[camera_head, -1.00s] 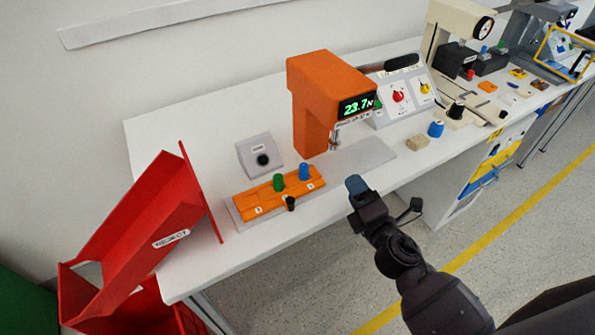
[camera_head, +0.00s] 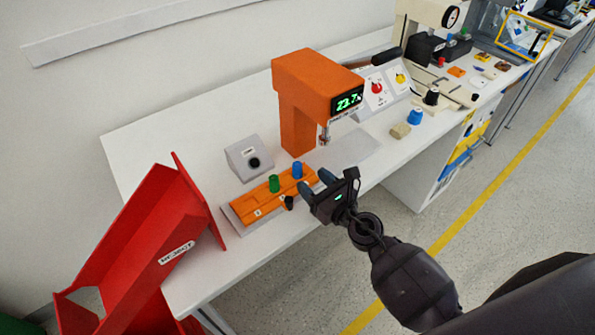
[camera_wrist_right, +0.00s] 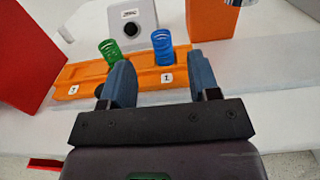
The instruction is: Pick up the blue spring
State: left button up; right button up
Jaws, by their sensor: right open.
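The blue spring (camera_head: 297,170) stands upright on the orange tray (camera_head: 248,207), near its right end. It also shows in the right wrist view (camera_wrist_right: 162,47), beyond the gripper and between the lines of its two fingers, nearer the right one. A green spring (camera_head: 274,184) stands to its left on the same tray. My right gripper (camera_head: 315,186) is open and empty, just in front of the tray's right end; its blue fingers (camera_wrist_right: 160,80) point toward the tray in the wrist view. My left gripper is not in view.
An orange press (camera_head: 298,100) with a green display stands behind the tray. A grey box with a black button (camera_head: 248,157) is behind left. A small black part (camera_head: 288,202) is at the tray's front. A red reject chute (camera_head: 140,245) stands left.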

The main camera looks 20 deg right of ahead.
aim_at(301, 167)
jog(key=shift+x, duration=3.45)
jog(key=shift+d+r, duration=0.1)
jog(key=shift+r, duration=0.05)
jog(key=c, duration=1)
